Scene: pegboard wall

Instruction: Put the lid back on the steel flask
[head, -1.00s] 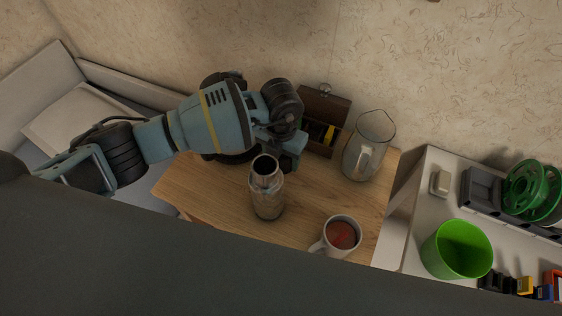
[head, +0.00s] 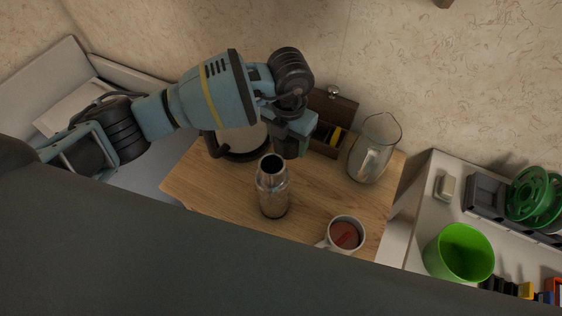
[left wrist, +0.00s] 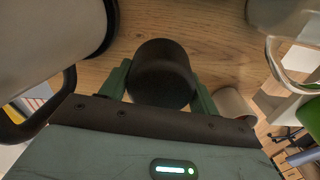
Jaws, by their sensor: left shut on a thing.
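The steel flask (head: 273,192) stands upright on the wooden table, its dark mouth open at the top. My left gripper (head: 291,149) is above the table, behind and slightly right of the flask in the head view, apart from it. In the left wrist view, the gripper (left wrist: 161,92) is shut on a round black lid (left wrist: 161,72), held between its two green fingers. The lid cannot be made out clearly in the head view. My right gripper is not in view.
A kettle (head: 242,140) stands behind the flask, partly under my arm. A wooden box (head: 331,108) and a glass pitcher (head: 372,150) are at the back. A mug with reddish drink (head: 344,234) is front right. A green bucket (head: 458,253) sits on the white shelf at right.

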